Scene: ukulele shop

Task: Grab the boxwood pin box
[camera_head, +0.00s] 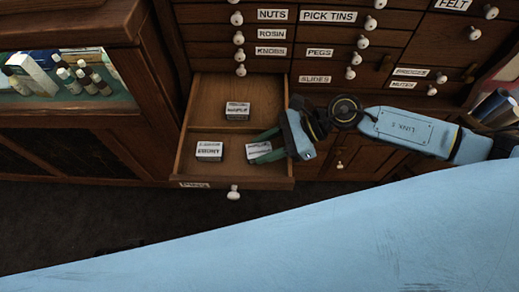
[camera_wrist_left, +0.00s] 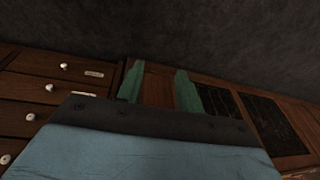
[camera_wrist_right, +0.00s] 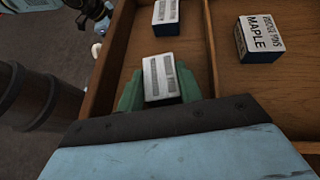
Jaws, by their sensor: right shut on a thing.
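An open drawer (camera_head: 208,100) labelled PINS holds three small pin boxes. My right gripper (camera_wrist_right: 159,88) is shut on the front right box (camera_wrist_right: 162,76), one finger on each side; its label is too small to read. The box still sits low in the drawer's front compartment, and the head view also shows it (camera_head: 257,150) between the green fingers. The ebony box (camera_head: 209,150) lies to its left in the same compartment. The maple box (camera_head: 237,110) stands in the back compartment. My left gripper (camera_wrist_left: 160,88) is open and empty, away from the drawer.
A thin divider (camera_head: 226,132) separates the drawer's compartments. Closed labelled drawers with white knobs (camera_head: 273,34) rise behind it. A glass case with bottles (camera_head: 82,78) stands at the left. Dark floor (camera_head: 100,215) lies in front.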

